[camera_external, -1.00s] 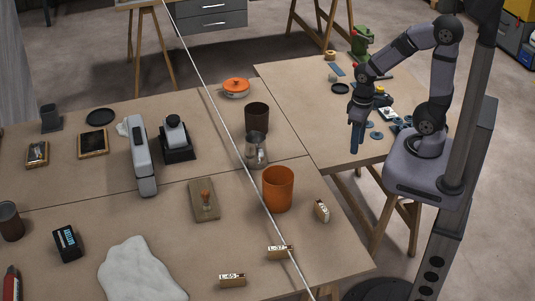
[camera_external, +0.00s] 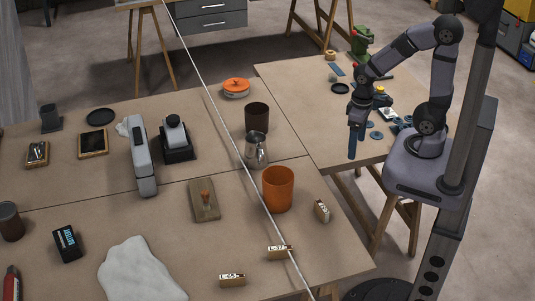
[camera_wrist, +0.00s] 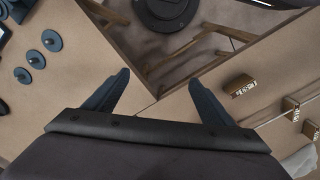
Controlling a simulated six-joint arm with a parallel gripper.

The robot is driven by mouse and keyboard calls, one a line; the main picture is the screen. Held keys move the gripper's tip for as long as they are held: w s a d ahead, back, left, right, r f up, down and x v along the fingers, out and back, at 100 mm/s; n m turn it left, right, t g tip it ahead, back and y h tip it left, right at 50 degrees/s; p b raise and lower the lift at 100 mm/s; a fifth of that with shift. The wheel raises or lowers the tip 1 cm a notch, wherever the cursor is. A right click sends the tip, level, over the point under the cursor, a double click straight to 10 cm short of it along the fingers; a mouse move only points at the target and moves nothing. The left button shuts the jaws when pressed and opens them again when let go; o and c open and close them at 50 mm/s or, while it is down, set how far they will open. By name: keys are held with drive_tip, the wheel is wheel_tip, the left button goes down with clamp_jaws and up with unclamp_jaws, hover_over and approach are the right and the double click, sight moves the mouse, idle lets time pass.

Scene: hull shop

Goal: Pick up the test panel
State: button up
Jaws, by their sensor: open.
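My gripper (camera_external: 353,155) hangs with its fingers pointing down over the front edge of the right-hand table. In the wrist view my gripper (camera_wrist: 159,78) has its two dark blue fingers spread wide, with nothing between them. I cannot tell for sure which thing is the test panel. A flat grey-brown board (camera_external: 197,210) with an orange-handled piece on it lies on the left-hand table. Small labelled wooden blocks, one marked L-37 (camera_external: 274,253), one L-65 (camera_external: 232,281) and one turned sideways (camera_external: 321,211), stand nearer the front. Labelled blocks also show in the wrist view (camera_wrist: 240,86).
An orange cup (camera_external: 278,189), a metal pitcher (camera_external: 256,151) and a dark cup (camera_external: 257,117) stand between the board and my gripper. A white cable (camera_external: 232,138) crosses the view. Dark discs (camera_wrist: 52,40) lie on the right-hand table. A crumpled white sheet (camera_external: 138,270) lies front left.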

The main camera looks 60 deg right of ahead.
drive_tip(key=s+a+f+n+g, duration=0.1)
drive_tip(key=s+a+f+n, duration=0.25)
drive_tip(key=a, duration=0.35)
drive_tip(key=n+h+b, duration=0.1)
drive_tip(key=n, duration=0.4)
hover_over(323, 207)
drive_tip(key=s+d, duration=0.4)
drive_tip(key=f, duration=0.2)
drive_tip(key=shift+a+f, duration=0.2)
drive_tip(key=shift+f, duration=0.1)
drive_tip(key=shift+n+t+y, duration=0.25)
drive_tip(key=shift+t+y, duration=0.25)
drive_tip(key=w+a, duration=0.1)
drive_tip(key=w+a+r, duration=0.1)
drive_tip(key=w, duration=0.1)
drive_tip(key=w+a, duration=0.1)
drive_tip(key=shift+w+a+r, duration=0.2)
drive_tip(key=shift+a+r, duration=0.1)
drive_tip(key=shift+r, duration=0.05)
drive_tip(key=shift+f, duration=0.15)
drive_tip(key=shift+s+f+p, duration=0.1)
drive_tip(key=shift+f+p, duration=0.45)
drive_tip(key=shift+f, duration=3)
drive_tip(key=c, duration=1.1)
